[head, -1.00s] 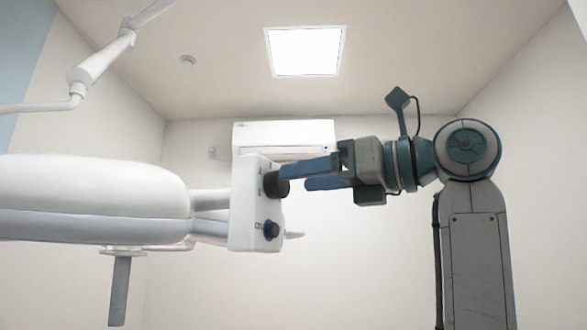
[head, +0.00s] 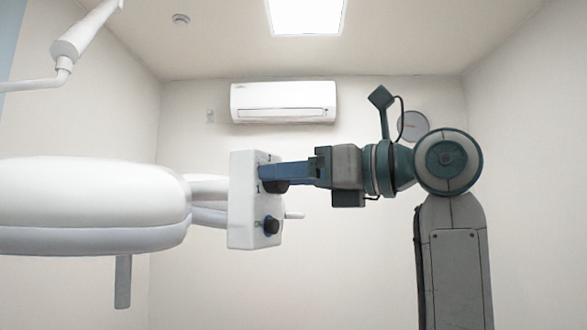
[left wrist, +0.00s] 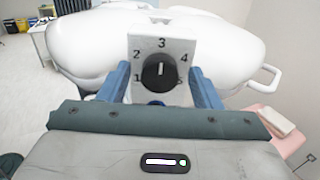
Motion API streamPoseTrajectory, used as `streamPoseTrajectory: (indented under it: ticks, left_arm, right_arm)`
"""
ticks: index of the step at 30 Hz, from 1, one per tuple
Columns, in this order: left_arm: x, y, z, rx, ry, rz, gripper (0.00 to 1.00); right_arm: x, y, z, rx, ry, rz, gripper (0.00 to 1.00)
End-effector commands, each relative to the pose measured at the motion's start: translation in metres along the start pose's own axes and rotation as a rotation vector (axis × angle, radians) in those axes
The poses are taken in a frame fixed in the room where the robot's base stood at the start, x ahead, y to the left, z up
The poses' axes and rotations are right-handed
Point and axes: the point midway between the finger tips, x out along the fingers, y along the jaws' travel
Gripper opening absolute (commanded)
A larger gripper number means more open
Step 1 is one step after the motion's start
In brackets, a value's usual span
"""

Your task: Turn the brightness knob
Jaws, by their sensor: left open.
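A black round knob (left wrist: 159,72) with a white pointer line sits on a white control box (left wrist: 180,45) with a number scale. The line points up, toward the 3. In the head view the knob (head: 276,187) is partly hidden behind my left gripper's finger. My left gripper (head: 262,172) reaches the box from the right. In the left wrist view its blue fingers stand open on either side of the knob; I cannot tell if they touch it. A second dark knob (head: 271,225) with a blue ring sits lower on the box. My right gripper is not in view.
The box is joined to a large white lamp head (head: 90,200), with a grey handle (head: 123,282) hanging below. A thin white handle (head: 294,215) sticks out beside the box. An air conditioner (head: 284,102) and a clock (head: 413,126) are on the back wall.

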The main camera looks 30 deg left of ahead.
Motion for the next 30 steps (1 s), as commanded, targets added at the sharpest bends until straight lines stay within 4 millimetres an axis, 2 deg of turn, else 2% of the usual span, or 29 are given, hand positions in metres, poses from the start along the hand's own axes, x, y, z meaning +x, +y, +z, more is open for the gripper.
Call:
streamPoseTrajectory:
  ticks: [5, 9, 11, 12, 22, 30]
  left_arm:
    - [-0.0001, -0.0001, -0.0004, 0.000, 0.000, 0.000, 0.56]
    - [-0.0002, -0.0001, -0.0003, 0.000, 0.000, 0.000, 0.29]
    - [-0.0002, -0.0002, -0.0003, 0.000, 0.000, 0.000, 0.17]
    - [-0.0002, -0.0002, -0.0002, 0.000, 0.000, 0.000, 0.14]
    - [-0.0002, -0.0004, 0.0000, 0.046, 0.000, 0.000, 0.14]
    - [-0.0001, -0.0012, 0.0000, 0.218, 0.000, 0.000, 0.14]
  right_arm:
    - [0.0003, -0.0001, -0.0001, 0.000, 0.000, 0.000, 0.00]
    - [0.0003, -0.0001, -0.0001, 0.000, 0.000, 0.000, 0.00]
    - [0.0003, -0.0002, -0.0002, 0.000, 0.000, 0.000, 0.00]
    - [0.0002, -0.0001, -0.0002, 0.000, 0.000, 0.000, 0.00]
    - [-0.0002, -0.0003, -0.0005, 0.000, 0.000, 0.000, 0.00]
    - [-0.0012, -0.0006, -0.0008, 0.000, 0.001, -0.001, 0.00]
